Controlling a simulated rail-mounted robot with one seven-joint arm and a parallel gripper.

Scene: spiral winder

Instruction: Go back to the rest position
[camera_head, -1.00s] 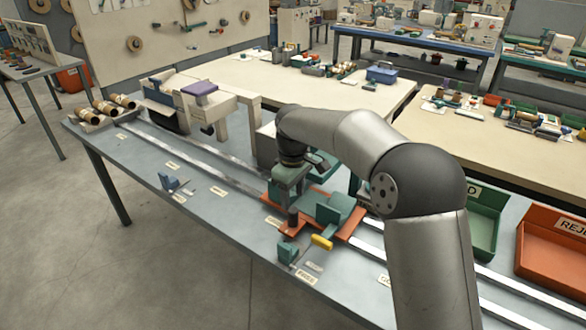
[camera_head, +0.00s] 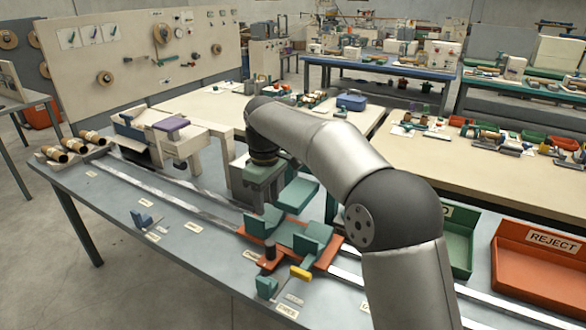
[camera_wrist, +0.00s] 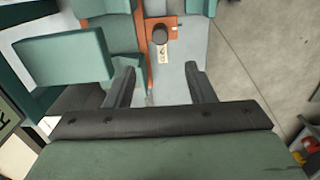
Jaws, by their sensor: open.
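My gripper shows in the wrist view (camera_wrist: 160,88) with its two dark fingers spread and nothing between them. In the head view my arm reaches across the bench, and its end hangs at the back edge of an orange fixture (camera_head: 322,262) with green blocks on it. The fingertips cannot be made out there. In the wrist view a green block (camera_wrist: 62,58) is left of the fingers, and a dark round knob (camera_wrist: 161,37) on an orange strip is ahead of them.
Metal rails (camera_head: 165,184) run along the grey bench. Cardboard tubes (camera_head: 77,146) lie at its far left, beside a white machine (camera_head: 190,140). A yellow handle (camera_head: 300,273) sticks out in front of the fixture. A green bin (camera_head: 460,235) and an orange REJECT bin (camera_head: 540,265) stand at right.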

